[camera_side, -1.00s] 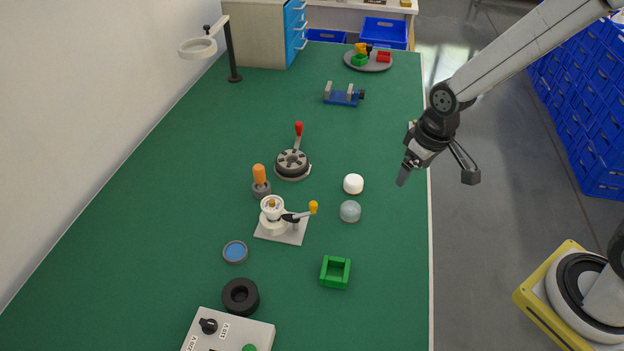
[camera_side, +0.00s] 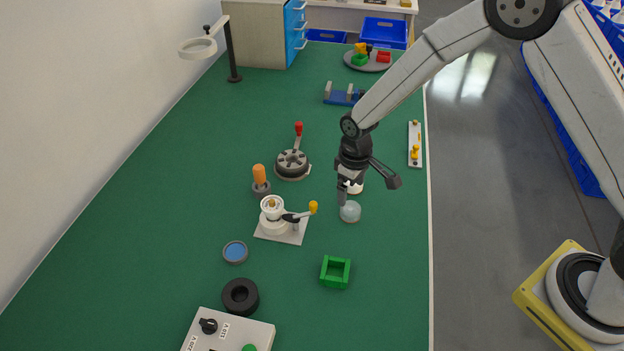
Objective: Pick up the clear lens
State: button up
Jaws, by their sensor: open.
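The clear lens (camera_side: 350,213) is a small pale, see-through dome lying on the green bench mat, right of the white clamp fixture. My gripper (camera_side: 367,192) is open and empty, just above and behind the lens in the picture. Its left finger comes down by the lens's upper left edge; I cannot tell whether it touches. Its right finger is out to the right of the lens. A white dome (camera_side: 356,188) sits just behind the lens and is partly hidden by my gripper.
The clamp fixture (camera_side: 283,222) with a yellow-tipped lever stands left of the lens. A round base with a red-tipped lever (camera_side: 293,163) and an orange-handled tool (camera_side: 260,180) are farther left. The mat right of the lens is clear.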

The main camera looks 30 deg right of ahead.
aim_at(350, 206)
jog(key=shift+f, duration=1.3)
jog(key=shift+f, duration=0.1)
jog(key=shift+d+f, duration=0.2)
jog(key=shift+f, duration=2.3)
jog(key=c, duration=1.1)
